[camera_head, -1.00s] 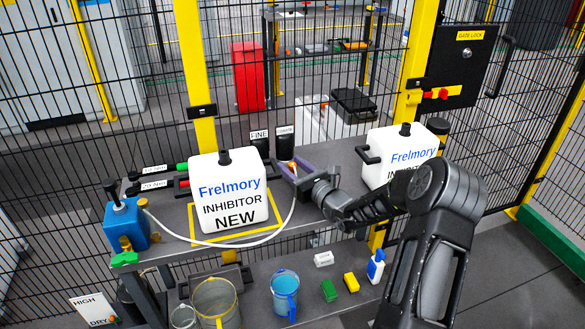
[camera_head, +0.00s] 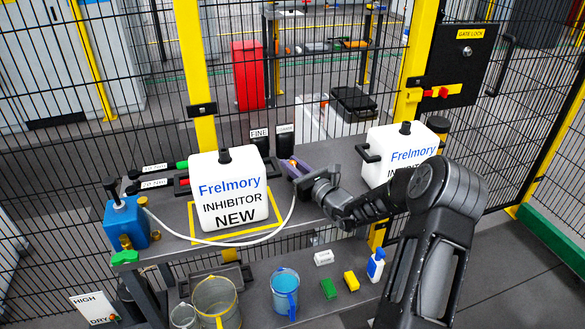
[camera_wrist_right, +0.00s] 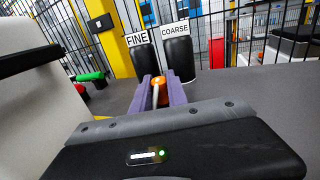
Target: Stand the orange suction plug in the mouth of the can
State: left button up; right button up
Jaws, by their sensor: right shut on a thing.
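The orange suction plug (camera_wrist_right: 158,84) sits between the purple fingers of my right gripper (camera_wrist_right: 160,92), which is shut on it. In the head view, the right gripper (camera_head: 293,166) is just right of the white can labelled Frelmory INHIBITOR NEW (camera_head: 230,192), over the shelf. A pale hose (camera_head: 281,228) runs from the blue pump (camera_head: 126,222) past the front of that can up to the gripper. A black fitting (camera_head: 224,155) stands on the can's top; whether its mouth is open I cannot tell. My left gripper is not in view.
A second white Frelmory can (camera_head: 398,150) stands to the right, behind my right arm. Two black cylinders labelled FINE (camera_wrist_right: 143,62) and COARSE (camera_wrist_right: 179,58) stand beyond the gripper. Mesh fencing closes the back. Buckets, sponges and a bottle are on the lower shelf.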

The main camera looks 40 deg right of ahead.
aim_at(292, 162)
grip_shut()
notch_tip(292, 162, up, 10)
jog(key=shift+r+b, duration=0.1)
jog(key=shift+b, duration=0.45)
dwell(0.5)
jog(key=s+a+r+n+g+y+p, duration=0.1)
jog(key=a+r+n+y+p, duration=0.2)
jog(key=a+r, duration=0.4)
jog(key=s+a+r+n+g+y+p, duration=0.1)
jog(key=a+r+n+y+p, duration=0.2)
jog(key=a, duration=1)
notch_tip(292, 162, up, 5)
jog(key=y+p, duration=0.1)
jog(key=y, duration=0.2)
jog(key=shift+a+r+p, duration=0.15)
jog(key=shift+a+p, duration=0.15)
jog(key=shift+a, duration=0.1)
